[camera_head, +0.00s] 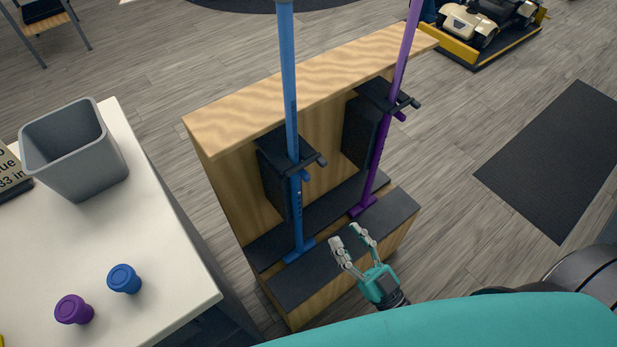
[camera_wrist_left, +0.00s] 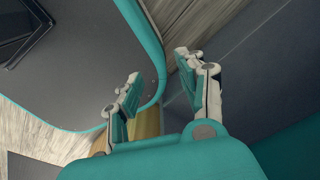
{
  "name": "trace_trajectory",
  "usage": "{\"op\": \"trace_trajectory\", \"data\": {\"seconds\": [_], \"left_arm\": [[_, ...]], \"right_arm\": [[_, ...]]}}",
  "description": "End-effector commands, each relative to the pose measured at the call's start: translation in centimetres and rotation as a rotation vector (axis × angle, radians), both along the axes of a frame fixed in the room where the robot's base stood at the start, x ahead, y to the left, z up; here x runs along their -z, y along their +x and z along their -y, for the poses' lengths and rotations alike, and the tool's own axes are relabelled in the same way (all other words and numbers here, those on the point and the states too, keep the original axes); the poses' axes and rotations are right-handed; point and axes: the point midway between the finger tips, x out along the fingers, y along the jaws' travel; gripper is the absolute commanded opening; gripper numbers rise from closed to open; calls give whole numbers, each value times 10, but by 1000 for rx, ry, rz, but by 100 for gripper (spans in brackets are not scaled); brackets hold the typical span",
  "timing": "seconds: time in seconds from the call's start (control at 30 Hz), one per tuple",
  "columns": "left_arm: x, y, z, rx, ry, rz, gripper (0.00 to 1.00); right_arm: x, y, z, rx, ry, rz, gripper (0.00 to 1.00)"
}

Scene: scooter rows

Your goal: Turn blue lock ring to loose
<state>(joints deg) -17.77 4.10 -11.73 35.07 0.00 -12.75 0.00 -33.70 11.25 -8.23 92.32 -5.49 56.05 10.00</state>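A blue pole (camera_head: 290,90) stands upright in the wooden stand (camera_head: 230,165), held at a black bracket (camera_head: 300,163). Small blue parts (camera_head: 304,175) sit on the pole just below the bracket; I cannot tell which is the lock ring or how it is set. My right gripper (camera_head: 350,236) is open and empty, in front of the stand's lower step, right of the blue pole's foot (camera_head: 299,251) and below the bracket. My left gripper (camera_wrist_left: 160,88) shows only in the left wrist view, fingers apart with nothing between them.
A purple pole (camera_head: 381,140) stands right of the blue one in its own bracket (camera_head: 388,97). A white table (camera_head: 165,235) at left bears a grey bin (camera_head: 75,165), a blue cap (camera_head: 124,279) and a purple cap (camera_head: 74,310). Floor right of the stand is open around a dark mat (camera_head: 555,160).

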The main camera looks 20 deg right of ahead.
Motion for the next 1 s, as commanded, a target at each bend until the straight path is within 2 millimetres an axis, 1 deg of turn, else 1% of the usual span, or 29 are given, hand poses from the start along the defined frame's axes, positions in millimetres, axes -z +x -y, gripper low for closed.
{"op": "trace_trajectory", "data": {"seconds": [0.03,0.17,0.27,0.4,0.5,0.7,0.83,1.0], "left_arm": [[-7,-2,3,1,-3,-3,40],[-15,-2,3,1,-4,-2,40],[-21,4,-1,2,2,8,40],[-30,18,-7,-1,7,28,40],[-35,24,-9,-3,8,38,40],[-40,21,-9,-4,9,33,40],[-40,16,-9,-4,9,26,40],[-39,12,-9,-3,10,19,40]], "right_arm": [[-9,11,-4,1,2,4,38],[-20,36,-13,2,2,3,38],[-28,56,-20,1,1,3,38],[-39,82,-29,1,2,1,38],[-45,97,-35,1,0,-1,38],[-52,116,-42,2,0,-3,38],[-53,120,-43,1,-1,-3,38],[-53,121,-43,1,-1,-3,38]]}}
